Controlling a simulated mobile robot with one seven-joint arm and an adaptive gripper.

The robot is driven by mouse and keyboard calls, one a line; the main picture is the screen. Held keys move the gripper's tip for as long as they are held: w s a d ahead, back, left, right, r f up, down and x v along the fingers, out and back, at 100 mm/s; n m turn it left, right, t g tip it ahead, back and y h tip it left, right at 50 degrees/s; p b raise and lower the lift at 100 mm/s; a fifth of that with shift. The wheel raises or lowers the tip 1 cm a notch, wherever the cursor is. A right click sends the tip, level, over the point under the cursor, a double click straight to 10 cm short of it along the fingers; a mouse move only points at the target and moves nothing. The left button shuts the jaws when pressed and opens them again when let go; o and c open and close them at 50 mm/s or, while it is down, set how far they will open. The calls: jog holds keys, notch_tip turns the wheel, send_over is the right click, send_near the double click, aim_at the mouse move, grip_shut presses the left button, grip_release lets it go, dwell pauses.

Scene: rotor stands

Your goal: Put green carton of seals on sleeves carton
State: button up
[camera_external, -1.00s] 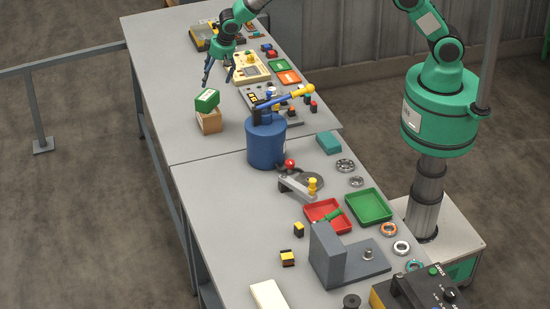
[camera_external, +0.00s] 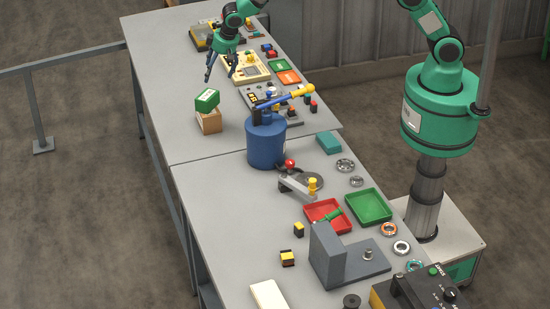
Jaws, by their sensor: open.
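The green carton of seals (camera_external: 207,100) rests, tilted, on top of a brown carton (camera_external: 209,122), which appears to be the sleeves carton. This stack stands on the far table, left of the blue pump-like canister. My gripper (camera_external: 219,78) is open and empty. It hangs fingers down above the far table, behind and a little right of the green carton, apart from it. Any print on the cartons is too small to read.
The blue canister (camera_external: 265,140) with a long yellow-tipped handle stands near the table joint. A beige device (camera_external: 245,68) and a control panel lie right of my gripper. Red (camera_external: 318,222) and green (camera_external: 369,207) trays lie on the near table. The far table's left side is clear.

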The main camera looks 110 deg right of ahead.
jog(key=s+a+r+n+t, duration=0.1)
jog(key=s+a+r, duration=0.55)
jog(key=r, duration=0.25)
jog(key=s+a+r+n, duration=0.2)
jog(key=s+a+r, duration=0.4)
jog(key=a+r, duration=0.3)
jog(key=s+a+r+n+t, duration=0.1)
jog(key=s+a+r, duration=0.55)
jog(key=r, duration=0.35)
jog(key=s+a+r+n+y, duration=0.1)
jog(key=s+a, duration=0.4)
jog(key=s, duration=0.6)
jog(key=s+a+r+n+y, duration=0.1)
jog(key=s+a, duration=0.3)
jog(key=s, duration=0.7)
jog(key=s+a+r+n+t, duration=0.1)
jog(key=s+a+n, duration=0.2)
jog(key=s, duration=0.8)
jog(key=a, duration=0.2)
jog(key=shift+a+y, duration=0.3)
jog(key=shift+y, duration=0.1)
notch_tip(320, 180, down, 15)
jog(key=b, duration=1.5)
jog(key=shift+f+b, duration=0.15)
jog(key=shift+b, duration=0.15)
